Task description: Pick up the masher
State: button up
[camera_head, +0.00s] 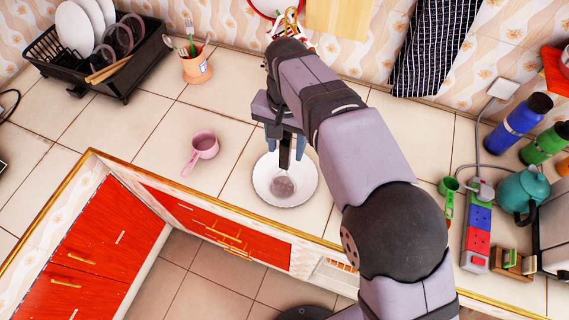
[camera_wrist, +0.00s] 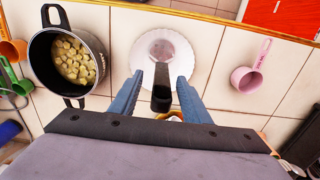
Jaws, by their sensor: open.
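The masher (camera_head: 284,186) has a grey round head and a dark handle. Its head is over the white plate (camera_head: 260,188), and its handle rises toward my gripper (camera_head: 285,147). In the wrist view the masher's black handle (camera_wrist: 161,92) shows between the two blue fingers of my gripper (camera_wrist: 160,80). The fingers are open, with a gap visible on both sides of the handle. The plate (camera_wrist: 180,42) lies just beyond the fingertips there. Whether the head rests on the plate is hard to tell.
A pot of cut potatoes (camera_wrist: 70,62) stands left of the plate in the wrist view. A pink measuring cup (camera_head: 204,146) lies left of the plate in the head view. An orange utensil cup (camera_head: 196,70), dish rack (camera_head: 128,75), power strip (camera_head: 477,235) and teal kettle (camera_head: 521,190) stand farther off.

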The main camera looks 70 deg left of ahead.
aim_at(284, 159)
jog(key=shift+f+p, duration=0.25)
jog(key=shift+p, duration=0.15)
jog(key=shift+s+f+p, duration=0.2)
jog(key=shift+f+p, duration=1)
jog(key=shift+f, duration=1.1)
grip_shut()
